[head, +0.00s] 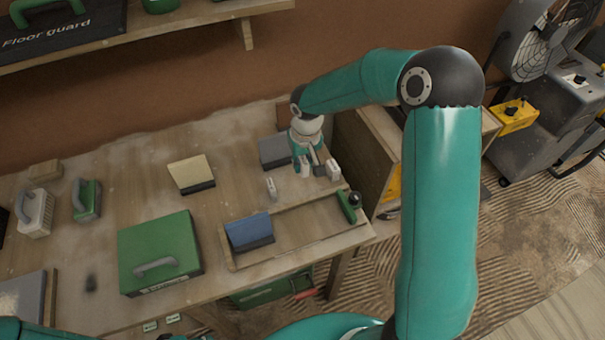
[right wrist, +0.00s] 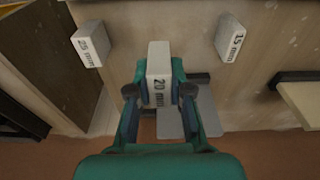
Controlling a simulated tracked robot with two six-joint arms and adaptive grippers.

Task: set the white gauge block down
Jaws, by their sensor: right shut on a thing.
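My right gripper (head: 305,168) is over the far right part of the workbench, pointing down. In the right wrist view, the gripper (right wrist: 160,93) is shut on a white gauge block (right wrist: 160,75) marked 20 mm. I cannot tell whether its underside touches the bench. A white block marked 25 mm (right wrist: 90,45) stands to one side, also seen in the head view (head: 333,170). A white block marked 15 mm (right wrist: 230,40) stands on the other side, also in the head view (head: 271,188). My left gripper is out of view.
A shallow wooden tray (head: 290,222) lies in front, with a blue-topped tool (head: 249,233) and a green-handled tool (head: 349,205). A cream-topped tool (head: 191,173) and a green case (head: 160,250) are to the left. A wooden cabinet (head: 362,160) stands right.

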